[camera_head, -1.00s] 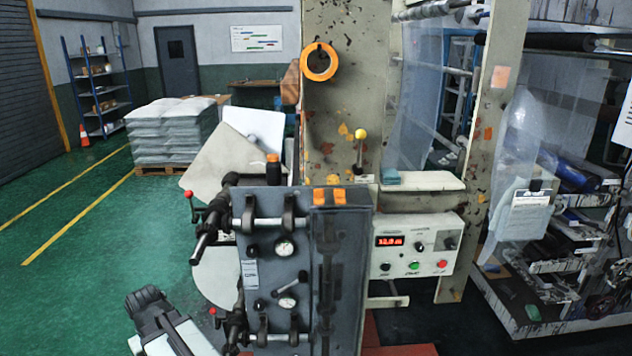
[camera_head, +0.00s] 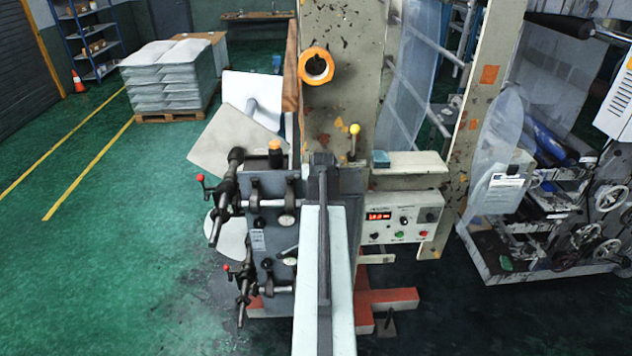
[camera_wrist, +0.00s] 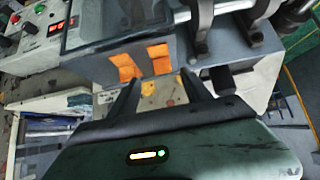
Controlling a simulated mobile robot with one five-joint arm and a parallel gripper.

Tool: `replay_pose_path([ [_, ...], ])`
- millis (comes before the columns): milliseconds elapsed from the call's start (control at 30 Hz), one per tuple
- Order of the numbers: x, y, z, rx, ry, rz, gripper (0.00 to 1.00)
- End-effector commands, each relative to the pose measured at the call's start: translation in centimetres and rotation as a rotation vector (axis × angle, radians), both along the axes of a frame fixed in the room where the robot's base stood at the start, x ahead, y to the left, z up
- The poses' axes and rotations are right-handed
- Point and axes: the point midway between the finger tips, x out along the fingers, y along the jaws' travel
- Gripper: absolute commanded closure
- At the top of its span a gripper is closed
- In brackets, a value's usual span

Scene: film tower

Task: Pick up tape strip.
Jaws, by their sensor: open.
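Two orange tape strips show in the wrist view, on the edge of the grey machine cabinet: a left strip (camera_wrist: 125,67) and a right strip (camera_wrist: 158,58). My gripper (camera_wrist: 161,79) is open and empty in the wrist view, its two dark fingers pointing toward the strips. The right strip appears just beyond the gap between the fingertips, apart from them. In the head view my arm covers the spot where the strips lie. My gripper (camera_head: 321,160) is seen there from behind, over the top of the cabinet (camera_head: 268,212).
An orange tape roll (camera_head: 317,67) hangs on the machine's upright panel. Black handles (camera_head: 228,185) stick out left.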

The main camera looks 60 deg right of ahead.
Motion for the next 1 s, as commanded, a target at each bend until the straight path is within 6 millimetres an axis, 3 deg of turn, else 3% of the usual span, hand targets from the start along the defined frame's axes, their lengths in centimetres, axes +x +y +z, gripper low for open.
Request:
replay_pose_path([
  [33,0.4,-0.5,-0.9,0.0,0.0,0.0,0.44],
  [233,0.9,-0.9,-1.3,0.001,0.001,0.001,0.44],
  [467,3.0,-3.2,-4.1,0.001,0.001,0.003,0.44],
  [700,3.2,-3.3,-3.9,0.001,0.001,0.003,0.44],
  [767,3.2,-3.3,-3.9,0.001,0.001,0.003,0.58],
  [900,3.2,-3.3,-3.9,0.001,0.001,0.003,0.96],
  [1000,3.2,-3.3,-3.9,0.001,0.0,0.004,1.0],
])
